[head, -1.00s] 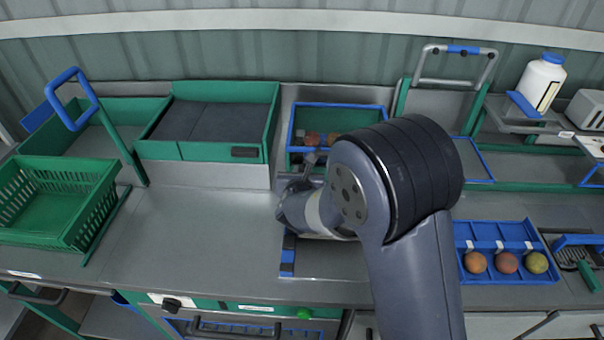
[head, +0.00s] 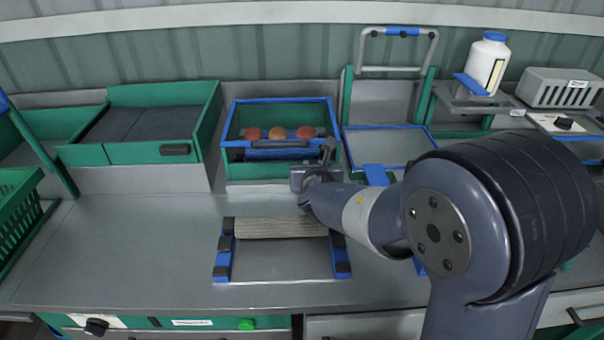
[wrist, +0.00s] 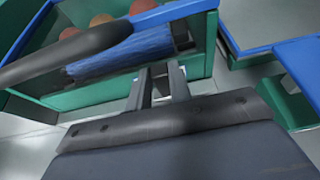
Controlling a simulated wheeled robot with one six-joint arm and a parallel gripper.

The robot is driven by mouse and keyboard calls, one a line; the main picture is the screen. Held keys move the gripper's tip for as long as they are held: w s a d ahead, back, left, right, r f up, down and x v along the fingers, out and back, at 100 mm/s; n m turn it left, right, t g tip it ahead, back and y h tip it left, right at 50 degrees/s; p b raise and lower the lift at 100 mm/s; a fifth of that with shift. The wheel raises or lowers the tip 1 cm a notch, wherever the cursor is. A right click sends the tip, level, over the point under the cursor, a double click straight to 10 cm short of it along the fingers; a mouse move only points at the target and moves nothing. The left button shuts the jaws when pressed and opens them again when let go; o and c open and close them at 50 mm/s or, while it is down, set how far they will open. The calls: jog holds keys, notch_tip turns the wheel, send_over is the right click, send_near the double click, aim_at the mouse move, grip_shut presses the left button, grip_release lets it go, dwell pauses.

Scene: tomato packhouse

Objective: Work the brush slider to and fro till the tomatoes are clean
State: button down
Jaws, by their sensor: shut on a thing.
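The brush box (head: 232,172) is a green tub with a blue rim at the back middle. Several reddish-orange tomatoes (head: 278,132) lie in a row in it; they also show at the top of the wrist view (wrist: 101,20). The brush slider (head: 275,154) has blue bristles and a dark bar along its front; its bristles show large in the wrist view (wrist: 120,55). My gripper (head: 326,152) is at the box's right front corner, shut on the slider near its right end. The exact contact is hard to see in the wrist view (wrist: 158,72).
A ribbed pale roller (head: 280,228) between blue-and-black rails lies in front. A green bin with a dark floor (head: 140,122) stands left, a blue-edged tray (head: 385,148) right. A white bottle (head: 488,62) stands on a back-right shelf. The front-left bench is clear.

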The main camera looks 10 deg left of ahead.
jog(key=shift+d, duration=0.1)
jog(key=c, duration=1.3)
grip_release()
jog(key=p+v, duration=0.1)
jog(key=v, duration=0.9)
jog(key=shift+s+d+r, duration=0.1)
jog(key=shift+s+r, duration=0.1)
jog(key=shift+s, duration=0.15)
jog(key=b+x, duration=0.1)
jog(key=x, duration=1)
jog(key=shift+s+a+p, duration=0.15)
jog(key=shift+a+p, duration=0.15)
jog(key=shift+a, duration=0.1)
